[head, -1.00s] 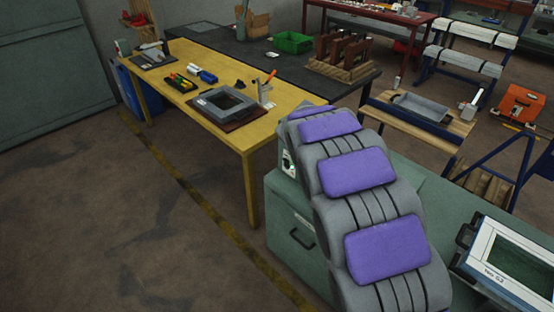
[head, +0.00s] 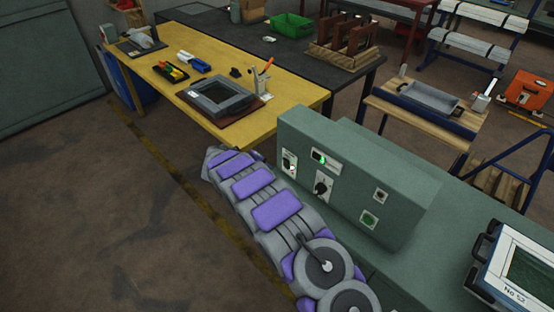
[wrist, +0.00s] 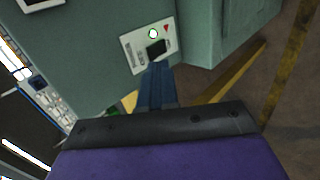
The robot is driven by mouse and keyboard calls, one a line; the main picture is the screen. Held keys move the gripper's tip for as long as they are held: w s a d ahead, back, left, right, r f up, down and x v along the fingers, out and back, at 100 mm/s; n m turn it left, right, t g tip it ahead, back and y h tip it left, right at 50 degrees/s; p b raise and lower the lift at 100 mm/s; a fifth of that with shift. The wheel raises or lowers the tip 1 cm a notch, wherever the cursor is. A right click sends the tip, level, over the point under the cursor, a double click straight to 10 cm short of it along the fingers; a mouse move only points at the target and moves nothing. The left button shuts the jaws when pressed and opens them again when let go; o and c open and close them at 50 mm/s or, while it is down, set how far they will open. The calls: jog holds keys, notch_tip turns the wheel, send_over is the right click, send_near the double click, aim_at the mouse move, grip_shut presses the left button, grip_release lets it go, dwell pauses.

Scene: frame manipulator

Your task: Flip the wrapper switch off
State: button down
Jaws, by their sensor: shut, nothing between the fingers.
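The switch plate (head: 289,163) is a small white panel with a green light and a dark switch, on the left end of the green machine (head: 400,175). In the wrist view the same kind of plate (wrist: 148,47) shows a lit green lamp, a red triangle and a black switch. My gripper (wrist: 157,70) has its blue fingers together and empty, with the tips just below the black switch in the picture. I cannot tell whether they touch it. The switch's exact position is unclear. In the head view my gripper's fingers cannot be made out.
The machine front also has a rotary knob (head: 322,187), a small lit display (head: 325,159) and a green button (head: 369,219). A yellow table (head: 175,98) with tools stands beyond my arm. A boxed screen (head: 515,268) sits at the right. Floor at the left is clear.

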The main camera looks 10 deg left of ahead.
jog(key=shift+t, duration=0.3)
jog(key=a+f, duration=0.1)
jog(key=w+a+f, duration=0.1)
jog(key=a, duration=0.1)
jog(key=shift+a+f, duration=0.1)
jog(key=b, duration=0.3)
send_near(285, 164)
jog(key=x, duration=0.5)
jog(key=shift+s+f, duration=0.2)
jog(key=shift+s, duration=0.05)
jog(key=shift+w+d+r, duration=0.2)
jog(key=shift+w+d, duration=0.1)
jog(key=shift+w, duration=0.1)
